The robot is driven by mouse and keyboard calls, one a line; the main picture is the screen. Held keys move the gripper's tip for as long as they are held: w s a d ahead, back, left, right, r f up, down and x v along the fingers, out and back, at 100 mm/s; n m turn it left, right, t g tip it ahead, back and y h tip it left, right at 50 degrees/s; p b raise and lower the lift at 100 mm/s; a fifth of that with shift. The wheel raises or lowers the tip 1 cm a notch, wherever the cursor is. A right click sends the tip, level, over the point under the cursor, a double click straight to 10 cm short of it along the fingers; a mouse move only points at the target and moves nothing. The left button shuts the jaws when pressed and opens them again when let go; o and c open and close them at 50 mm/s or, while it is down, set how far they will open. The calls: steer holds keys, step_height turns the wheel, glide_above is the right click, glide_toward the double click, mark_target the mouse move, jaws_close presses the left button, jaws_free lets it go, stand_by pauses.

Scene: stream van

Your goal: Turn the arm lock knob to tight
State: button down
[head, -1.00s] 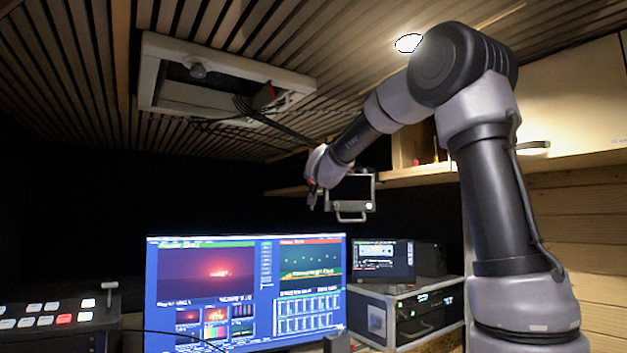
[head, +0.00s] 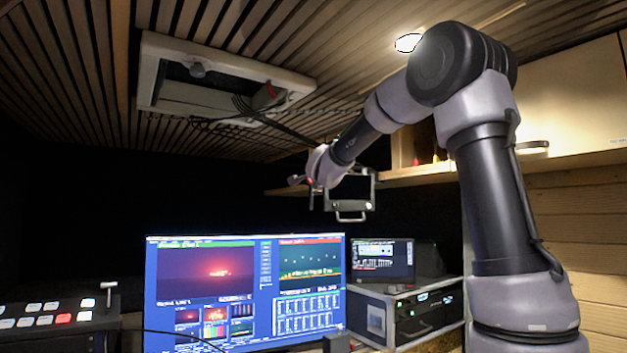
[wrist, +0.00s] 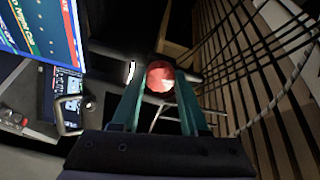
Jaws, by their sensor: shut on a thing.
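The round red knob (wrist: 160,76) shows in the wrist view between the tips of the two teal fingers. My gripper (wrist: 160,88) is shut on it, with a finger on each side. Any tight or loose marking cannot be read. In the head view my gripper (head: 298,181) is at the end of my outstretched arm, beside a small monitor with a handle (head: 350,212). The knob is too small to make out clearly there. A dark support arm (head: 285,130) runs from the ceiling frame down toward my wrist, which hides its lower end.
A pale ceiling frame (head: 175,106) with cables hangs above left. A large lit screen (head: 215,270) and a rack case (head: 375,318) stand below. A control panel (head: 60,325) is at lower left. A wall cabinet (head: 575,95) is at right. Dark open room lies left of my gripper.

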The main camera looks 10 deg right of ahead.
steer(key=shift+m, duration=1.2)
steer(key=shift+c, duration=2.1)
jaws_free()
steer(key=s, duration=1.1)
steer(key=shift+a, duration=0.25)
steer(key=shift+w, duration=0.1)
